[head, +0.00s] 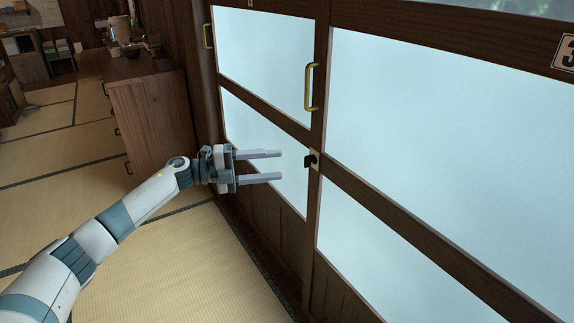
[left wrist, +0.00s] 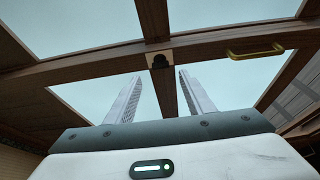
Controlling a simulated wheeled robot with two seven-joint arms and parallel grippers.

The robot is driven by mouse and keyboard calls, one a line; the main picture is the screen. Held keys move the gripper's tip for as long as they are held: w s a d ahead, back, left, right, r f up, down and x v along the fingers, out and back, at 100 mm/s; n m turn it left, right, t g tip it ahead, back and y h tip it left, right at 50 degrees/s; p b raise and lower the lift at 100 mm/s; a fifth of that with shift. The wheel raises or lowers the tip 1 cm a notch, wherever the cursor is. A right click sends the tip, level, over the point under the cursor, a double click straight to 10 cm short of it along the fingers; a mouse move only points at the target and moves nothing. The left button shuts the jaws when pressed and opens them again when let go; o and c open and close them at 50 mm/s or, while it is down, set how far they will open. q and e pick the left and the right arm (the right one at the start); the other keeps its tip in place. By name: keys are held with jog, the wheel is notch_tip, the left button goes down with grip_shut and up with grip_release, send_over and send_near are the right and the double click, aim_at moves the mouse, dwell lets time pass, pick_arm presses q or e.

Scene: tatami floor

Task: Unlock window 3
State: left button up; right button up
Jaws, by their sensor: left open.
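Window 3 is a wood-framed sliding panel with frosted panes (head: 440,130); a plate with a 3 (head: 566,53) is at its upper right. A small black lock knob (head: 309,160) on a pale plate sits on the upright where the two panels meet. It also shows in the left wrist view (left wrist: 158,60), beyond the fingers and between their lines. My left gripper (head: 281,165) is open and empty, its two fingers pointing at the lock with a gap before it. In the left wrist view its fingers (left wrist: 160,95) stand apart. My right gripper is not in view.
A brass pull handle (head: 311,87) is on the upright above the lock; another brass handle (head: 208,36) is farther left. A wooden cabinet (head: 152,120) stands behind my left arm. The tatami floor (head: 185,265) below is clear.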

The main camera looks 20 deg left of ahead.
pick_arm(q)
jog(key=v, duration=1)
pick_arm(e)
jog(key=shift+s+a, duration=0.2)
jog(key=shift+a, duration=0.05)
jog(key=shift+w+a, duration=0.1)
